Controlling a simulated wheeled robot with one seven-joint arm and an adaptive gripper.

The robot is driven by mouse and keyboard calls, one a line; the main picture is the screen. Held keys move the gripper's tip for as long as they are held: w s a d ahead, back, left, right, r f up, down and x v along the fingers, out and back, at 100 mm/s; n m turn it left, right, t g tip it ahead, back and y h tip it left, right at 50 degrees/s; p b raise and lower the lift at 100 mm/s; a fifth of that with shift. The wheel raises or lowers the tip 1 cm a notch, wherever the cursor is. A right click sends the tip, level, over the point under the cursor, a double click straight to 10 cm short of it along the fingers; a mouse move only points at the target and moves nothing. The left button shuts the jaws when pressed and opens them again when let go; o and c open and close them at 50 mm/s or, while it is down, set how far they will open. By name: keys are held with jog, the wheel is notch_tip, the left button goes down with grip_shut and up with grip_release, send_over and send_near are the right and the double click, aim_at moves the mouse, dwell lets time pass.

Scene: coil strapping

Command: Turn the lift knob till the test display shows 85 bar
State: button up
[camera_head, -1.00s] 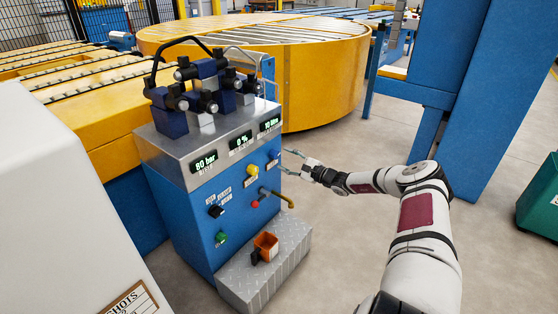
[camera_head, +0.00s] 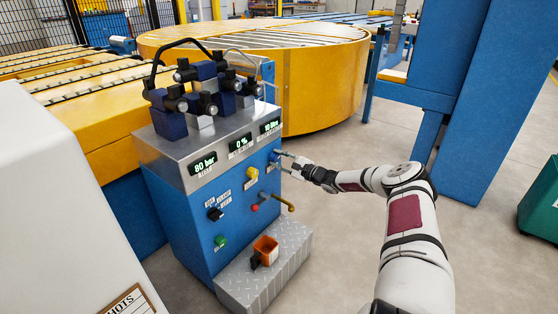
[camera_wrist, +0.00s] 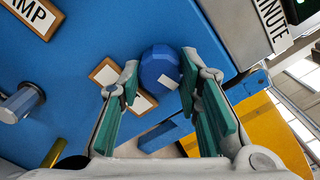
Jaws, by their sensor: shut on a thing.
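In the wrist view my gripper (camera_wrist: 160,82) has green-padded fingers. A label beside the knob is partly covered by a finger, so its words cannot be read.
Below are a yellow knob (camera_head: 252,172), a black switch (camera_head: 215,214), a green button (camera_head: 220,240) and a brass pipe (camera_head: 282,201). Hoses and valve blocks (camera_head: 195,95) stand on top.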

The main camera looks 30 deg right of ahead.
jog(key=shift+f+m, duration=0.1)
jog(key=shift+m, duration=1.7)
jog(key=o, duration=1.1)
jog(key=shift+o, duration=0.2)
jog(key=v, duration=1.2)
